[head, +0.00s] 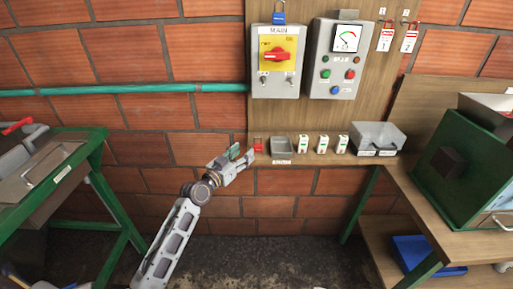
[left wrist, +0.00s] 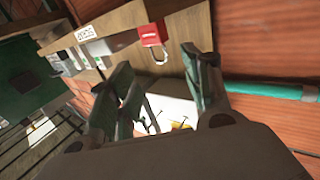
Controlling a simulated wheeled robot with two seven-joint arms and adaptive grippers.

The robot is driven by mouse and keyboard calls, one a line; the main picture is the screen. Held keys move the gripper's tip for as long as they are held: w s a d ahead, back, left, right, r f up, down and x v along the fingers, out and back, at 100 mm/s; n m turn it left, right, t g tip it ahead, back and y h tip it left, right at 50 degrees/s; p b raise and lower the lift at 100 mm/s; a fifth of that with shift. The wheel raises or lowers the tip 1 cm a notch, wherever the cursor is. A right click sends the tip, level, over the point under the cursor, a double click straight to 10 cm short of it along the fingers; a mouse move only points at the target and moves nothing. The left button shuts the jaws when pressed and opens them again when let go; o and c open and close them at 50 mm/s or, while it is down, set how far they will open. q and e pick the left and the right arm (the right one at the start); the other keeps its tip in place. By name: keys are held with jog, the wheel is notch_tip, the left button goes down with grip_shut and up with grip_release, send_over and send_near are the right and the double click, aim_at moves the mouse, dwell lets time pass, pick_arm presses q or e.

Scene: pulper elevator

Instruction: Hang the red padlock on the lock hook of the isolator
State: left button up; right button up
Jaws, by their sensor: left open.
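The red padlock (head: 258,144) stands at the left end of the wooden shelf under the board. The left wrist view shows the red padlock (left wrist: 152,33) with its shackle, beyond my fingers. My left gripper (head: 243,154) is open and empty, just left of the padlock and apart from it. Its two fingers flank an empty gap in the left wrist view (left wrist: 165,85). The isolator (head: 278,60) is a grey box marked MAIN with a red handle on a yellow plate. Small metal fittings sit below the plate; I cannot tell which is the lock hook. My right gripper is not in view.
A teal pipe (head: 130,90) runs left.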

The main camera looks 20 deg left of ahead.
aim_at(256, 144)
pick_arm(q)
jog(key=x, duration=0.4)
jog(key=shift+w, duration=0.3)
jog(key=shift+w+d+p, duration=0.2)
jog(key=shift+w+p, duration=0.1)
jog(key=shift+w, duration=0.25)
jog(key=shift+w+d, duration=0.15)
jog(key=shift+w, duration=0.25)
jog(key=shift+w+d+r, duration=0.1)
jog(key=shift+w+d, duration=0.1)
jog(key=shift+w, duration=0.45)
jog(key=shift+p+x, duration=0.4)
jog(key=shift+x, duration=0.7)
jog(key=shift+w, duration=0.35)
jog(key=shift+d, duration=0.1)
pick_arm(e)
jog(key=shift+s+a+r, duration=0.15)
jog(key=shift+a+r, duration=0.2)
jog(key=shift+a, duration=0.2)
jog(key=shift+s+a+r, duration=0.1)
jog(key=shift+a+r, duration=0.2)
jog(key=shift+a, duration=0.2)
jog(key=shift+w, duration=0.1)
